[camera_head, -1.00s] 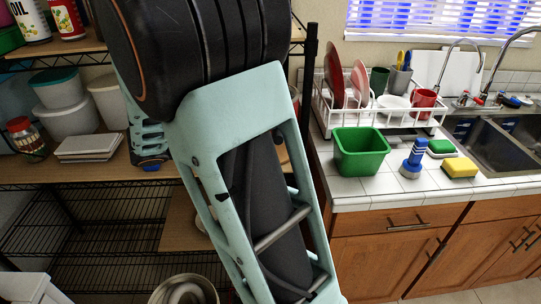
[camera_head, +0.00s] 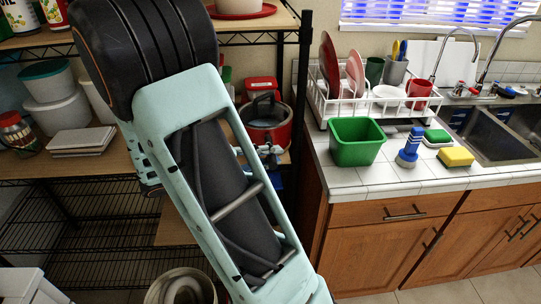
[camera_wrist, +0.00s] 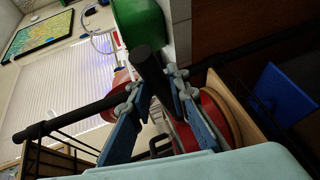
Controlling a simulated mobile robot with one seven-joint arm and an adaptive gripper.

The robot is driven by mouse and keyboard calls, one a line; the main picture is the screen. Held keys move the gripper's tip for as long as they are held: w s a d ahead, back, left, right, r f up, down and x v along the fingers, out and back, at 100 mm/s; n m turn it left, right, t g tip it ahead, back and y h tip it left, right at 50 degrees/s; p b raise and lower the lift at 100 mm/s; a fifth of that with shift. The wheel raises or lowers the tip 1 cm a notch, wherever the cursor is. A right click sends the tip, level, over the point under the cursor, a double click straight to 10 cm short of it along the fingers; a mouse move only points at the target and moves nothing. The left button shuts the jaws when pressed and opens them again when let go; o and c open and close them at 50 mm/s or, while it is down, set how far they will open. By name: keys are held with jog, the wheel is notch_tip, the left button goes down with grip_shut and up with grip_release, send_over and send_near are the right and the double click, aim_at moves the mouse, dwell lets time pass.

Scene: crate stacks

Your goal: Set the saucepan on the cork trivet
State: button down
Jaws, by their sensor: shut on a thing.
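The red saucepan (camera_head: 284,133) with a dark inside is at the right end of the middle shelf, partly behind my arm. I cannot tell whether it touches the shelf. My gripper (camera_head: 270,154) is in front of it. In the wrist view my gripper's blue fingers (camera_wrist: 158,110) are closed on a black handle (camera_wrist: 150,68), and red parts of the pan (camera_wrist: 218,112) show beside and behind them.
A wire shelf upright (camera_head: 301,95) stands close to the right of the pan. A green bin (camera_head: 357,142), a blue brush (camera_head: 409,148) and a yellow sponge (camera_head: 456,157) are on the tiled counter. White tubs (camera_head: 60,108) stand on the shelf at left.

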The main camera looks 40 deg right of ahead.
jog(key=shift+r, duration=0.1)
jog(key=c, duration=2.3)
grip_release()
jog(key=o, duration=0.5)
jog(key=v, duration=1.2)
jog(key=shift+s+a, duration=0.1)
